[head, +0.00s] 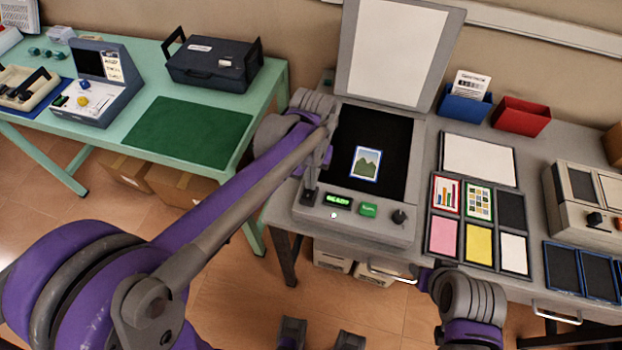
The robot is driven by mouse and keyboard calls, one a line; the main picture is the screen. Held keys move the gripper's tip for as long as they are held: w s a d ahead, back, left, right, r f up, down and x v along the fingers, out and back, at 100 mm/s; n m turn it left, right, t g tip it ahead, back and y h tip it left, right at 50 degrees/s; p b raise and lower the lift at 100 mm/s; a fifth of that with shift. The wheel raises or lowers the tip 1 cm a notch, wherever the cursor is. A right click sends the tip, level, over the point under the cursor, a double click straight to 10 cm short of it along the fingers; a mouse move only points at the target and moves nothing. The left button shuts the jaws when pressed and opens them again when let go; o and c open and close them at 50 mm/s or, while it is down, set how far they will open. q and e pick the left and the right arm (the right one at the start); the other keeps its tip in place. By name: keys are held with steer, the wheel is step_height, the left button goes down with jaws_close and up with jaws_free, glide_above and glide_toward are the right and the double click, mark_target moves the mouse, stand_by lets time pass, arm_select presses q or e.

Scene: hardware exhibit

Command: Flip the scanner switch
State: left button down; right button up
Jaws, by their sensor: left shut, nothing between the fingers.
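The grey scanner (382,230) stands on the grey table with its lid (345,60) raised. A small picture of green hills (366,164) lies on its dark glass. My right gripper is out of view; part of the right arm shows at the bottom right.
Right of the scanner are a tray of coloured cards (479,228), a blue bin (466,104), a red bin (521,117) and a beige device (583,205). A green table (60,130) stands at left with a dark case (213,65) and a green mat (188,132).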

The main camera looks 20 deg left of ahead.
arm_select(q)
steer(key=shift+s+f, duration=0.1)
steer(key=shift+s, duration=0.05)
steer(key=shift+s, duration=0.35)
steer(key=shift+s+r, duration=0.25)
steer(key=shift+s, duration=0.2)
steer(key=shift+w, duration=0.15)
steer(key=shift+r+p, duration=0.35)
steer(key=shift+p, duration=0.05)
steer(key=r, duration=0.1)
steer(key=r+p, duration=0.1)
steer(key=r, duration=0.1)
steer(key=r+p, duration=0.1)
steer(key=shift+w+r, duration=0.35)
steer(key=shift+r, duration=0.05)
step_height(320, 180, up, 8)
steer(key=w, duration=0.1)
steer(key=shift+w+r, duration=0.15)
steer(key=shift+w, duration=0.1)
